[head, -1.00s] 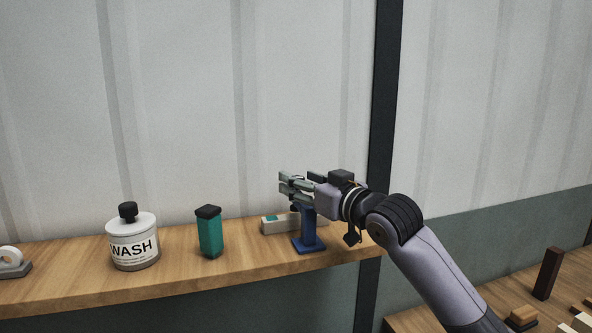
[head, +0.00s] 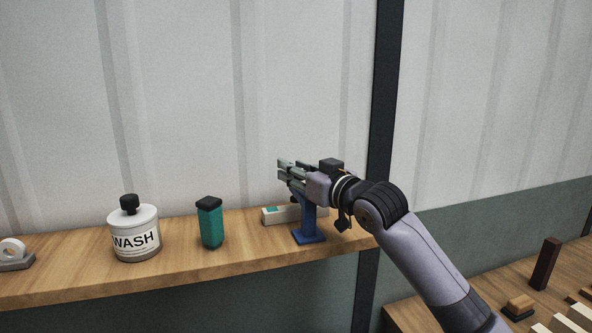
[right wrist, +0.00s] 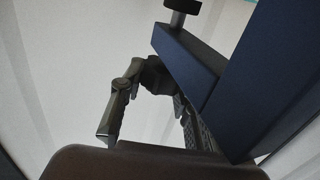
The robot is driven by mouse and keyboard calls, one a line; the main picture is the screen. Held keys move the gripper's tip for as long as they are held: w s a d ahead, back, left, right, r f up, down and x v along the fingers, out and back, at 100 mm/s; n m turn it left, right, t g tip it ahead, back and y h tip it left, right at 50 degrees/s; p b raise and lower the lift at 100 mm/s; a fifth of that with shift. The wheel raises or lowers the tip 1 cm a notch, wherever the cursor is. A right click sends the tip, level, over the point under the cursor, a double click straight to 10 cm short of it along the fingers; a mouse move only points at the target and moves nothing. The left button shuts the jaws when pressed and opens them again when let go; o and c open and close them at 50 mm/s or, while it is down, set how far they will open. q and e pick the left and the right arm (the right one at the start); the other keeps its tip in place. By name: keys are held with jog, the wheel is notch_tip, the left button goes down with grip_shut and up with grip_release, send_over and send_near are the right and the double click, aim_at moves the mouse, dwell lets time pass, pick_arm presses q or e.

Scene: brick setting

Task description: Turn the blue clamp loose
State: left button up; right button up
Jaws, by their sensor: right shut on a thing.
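The blue clamp (head: 309,220) stands upright on the wooden shelf, on a flat base near the shelf's right end. My right gripper (head: 287,172) is at the clamp's top, its arm coming in from the right. In the right wrist view the clamp's blue body (right wrist: 265,85) fills the right side, and the gripper fingers (right wrist: 150,95) are shut on a dark knob (right wrist: 156,76) beside it. The gripper hides much of the clamp's top in the head view. My left gripper is not in view.
A white box with a teal patch (head: 272,215) lies just behind the clamp. A teal bottle (head: 211,226) and a WASH bottle (head: 134,240) stand further left on the shelf (head: 70,272). A dark post (head: 381,110) rises behind my arm. A lower table (head: 415,318) holds wooden pieces.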

jog(key=c, duration=0.4)
jog(key=shift+n+g+y+p, duration=0.4)
jog(key=shift+n+y+p, duration=0.1)
jog(key=shift+p, duration=0.05)
jog(key=shift+c, duration=0.2)
jog(key=shift+f+n+g+y, duration=0.15)
jog(key=shift+n+g+y, duration=0.25)
jog(key=shift+g+y, duration=0.15)
jog(key=shift+f+n+g+y, duration=0.15)
jog(key=shift+n+g+y, duration=0.1)
jog(key=shift+n+g, duration=0.1)
jog(key=shift+w+n+g+y+b, duration=0.1)
jog(key=shift+n+g+y+b, duration=0.35)
jog(key=shift+b, duration=0.5)
jog(key=shift+n+g+y+b, duration=0.45)
jog(key=shift+g+b, duration=0.3)
jog(key=shift+b, duration=0.25)
jog(key=shift+n+g+y, duration=0.25)
jog(key=shift+g+y, duration=0.05)
jog(key=shift+r, duration=0.2)
